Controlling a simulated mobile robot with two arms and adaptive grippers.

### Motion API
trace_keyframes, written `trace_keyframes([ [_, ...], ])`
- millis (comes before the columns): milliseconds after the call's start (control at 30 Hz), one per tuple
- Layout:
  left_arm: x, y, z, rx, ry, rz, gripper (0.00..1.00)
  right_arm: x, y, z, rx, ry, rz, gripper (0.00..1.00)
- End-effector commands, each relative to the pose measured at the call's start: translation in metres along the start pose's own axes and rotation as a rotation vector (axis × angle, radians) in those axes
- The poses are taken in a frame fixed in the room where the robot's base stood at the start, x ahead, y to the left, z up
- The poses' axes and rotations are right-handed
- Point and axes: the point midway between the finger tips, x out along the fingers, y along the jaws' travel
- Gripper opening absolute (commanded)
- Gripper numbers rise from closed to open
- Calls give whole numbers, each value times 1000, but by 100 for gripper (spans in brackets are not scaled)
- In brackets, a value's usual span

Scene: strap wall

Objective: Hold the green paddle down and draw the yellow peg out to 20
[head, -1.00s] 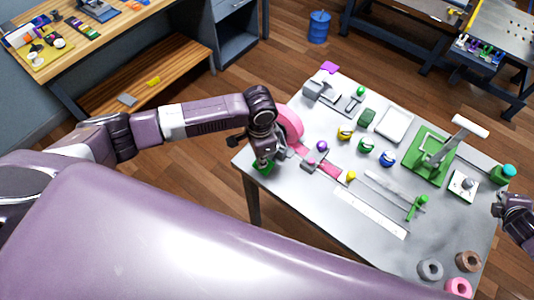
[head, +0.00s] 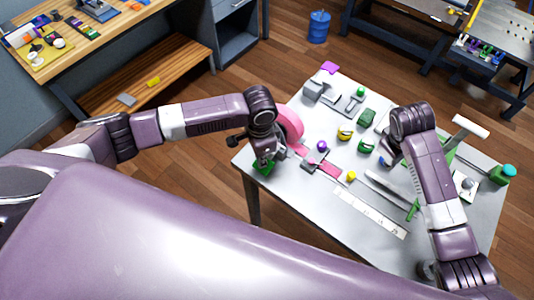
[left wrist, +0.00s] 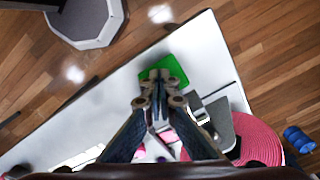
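The green paddle (head: 264,169) is at the near left edge of the table. My left gripper (head: 266,160) is right above it and seems to touch it. In the left wrist view its fingertips (left wrist: 156,76) are together over the green paddle (left wrist: 176,68). The yellow peg (head: 351,176) stands at the outer end of the pink strap (head: 330,168), which runs from the pink roll (head: 290,122). A white scale (head: 370,212) with marks lies in front. My right gripper (head: 388,160) is over the table right of the peg, mostly hidden by its own arm.
A purple knob (head: 322,146) stands by the strap. A green stand with a white-topped lever (head: 470,126) is at the right, partly behind my right arm.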

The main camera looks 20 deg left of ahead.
Motion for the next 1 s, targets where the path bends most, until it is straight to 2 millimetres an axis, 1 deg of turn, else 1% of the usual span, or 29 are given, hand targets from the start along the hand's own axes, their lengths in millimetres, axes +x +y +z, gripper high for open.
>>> trace_keyframes([
  [33, 1, 0, 0, -1, -1, -1, 0, -7, -18, -16, 26, 40, -53, 0],
  [100, 1, 0, 0, -1, -1, -1, 0, -17, -39, -33, 61, 85, -116, 0],
  [200, 1, 0, 0, -1, -1, -1, 0, -30, -62, -52, 101, 133, -193, 0],
  [300, 1, 0, 1, -1, -1, -1, 0, -41, -76, -64, 128, 165, -246, 0],
  [400, 1, 0, 1, -1, -1, -1, 0, -46, -85, -71, 142, 182, -277, 0],
  [467, 1, 0, 1, -1, -2, -1, 0, -46, -88, -73, 146, 186, -285, 0],
  [567, 1, 0, 1, -1, -2, -1, 0, -41, -91, -73, 149, 186, -289, 0],
  [667, 1, 0, 1, -1, -2, -1, 0, -30, -94, -73, 147, 185, -289, 0],
  [1000, 1, 0, 1, -1, -2, -1, 0, 19, -108, -73, 146, 183, -287, 0],
])
